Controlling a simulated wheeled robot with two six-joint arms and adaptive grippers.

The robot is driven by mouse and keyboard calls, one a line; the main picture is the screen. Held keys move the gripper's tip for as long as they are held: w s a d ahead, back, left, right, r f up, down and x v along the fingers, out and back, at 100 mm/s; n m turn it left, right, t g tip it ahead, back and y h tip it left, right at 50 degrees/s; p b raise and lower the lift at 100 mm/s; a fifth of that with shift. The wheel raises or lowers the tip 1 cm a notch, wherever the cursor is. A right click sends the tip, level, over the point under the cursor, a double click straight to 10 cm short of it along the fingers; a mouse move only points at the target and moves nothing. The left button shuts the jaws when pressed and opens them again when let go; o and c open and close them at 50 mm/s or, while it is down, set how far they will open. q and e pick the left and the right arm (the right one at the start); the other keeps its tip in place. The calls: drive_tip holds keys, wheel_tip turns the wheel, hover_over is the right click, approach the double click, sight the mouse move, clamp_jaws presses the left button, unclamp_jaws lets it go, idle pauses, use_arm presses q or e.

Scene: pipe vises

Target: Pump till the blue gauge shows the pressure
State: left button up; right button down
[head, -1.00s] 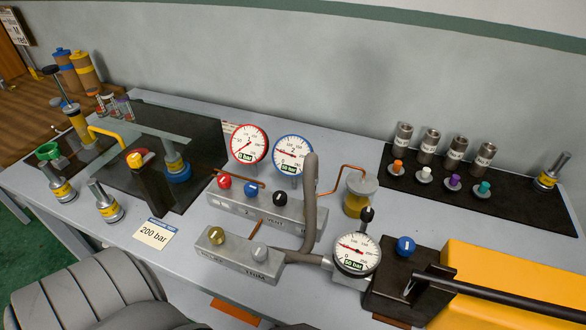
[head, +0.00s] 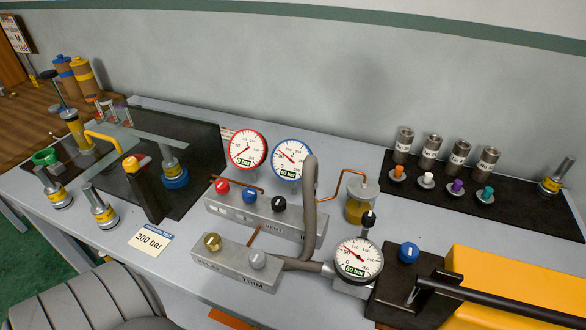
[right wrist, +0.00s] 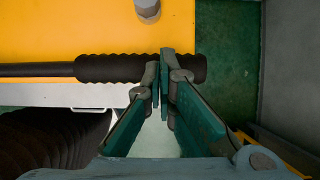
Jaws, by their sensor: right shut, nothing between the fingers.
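The blue-rimmed gauge (head: 291,158) stands on the rear valve block, its needle left of top and its small display reading roughly 60 bar, digits hard to read. The lower gauge (head: 357,260) on the pump has a similar low reading. A card (head: 150,239) says 200 bar. The pump's black lever (head: 500,295) reaches right across the yellow body; its ribbed grip (right wrist: 115,68) shows in the right wrist view. My right gripper (right wrist: 164,62) is shut, its fingertips over the grip near its end, with nothing between them; contact is unclear. My left gripper is out of view.
A red-rimmed gauge (head: 246,148) reads 0 bar. The rear block (head: 265,217) and front block (head: 235,266) carry coloured knobs. Several metal cylinders and coloured plugs sit on a black mat (head: 510,206) at right.

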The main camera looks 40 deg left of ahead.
drive_tip(key=r+p, duration=0.1)
drive_tip(key=r, duration=0.3)
drive_tip(key=shift+a+r+p, duration=0.15)
drive_tip(key=shift+a+p, duration=0.05)
drive_tip(key=shift+p, duration=0.1)
drive_tip(key=shift+a, duration=0.1)
drive_tip(key=shift+a+r, duration=0.1)
drive_tip(key=shift+r, duration=0.2)
use_arm(q)
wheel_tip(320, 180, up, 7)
drive_tip(key=p, duration=0.4)
use_arm(e)
wheel_tip(320, 180, up, 8)
drive_tip(key=a, duration=0.2)
drive_tip(key=shift+s, duration=0.35)
drive_tip(key=shift+w+d+f, duration=0.1)
drive_tip(key=shift+d, duration=0.1)
drive_tip(key=shift+f, duration=0.1)
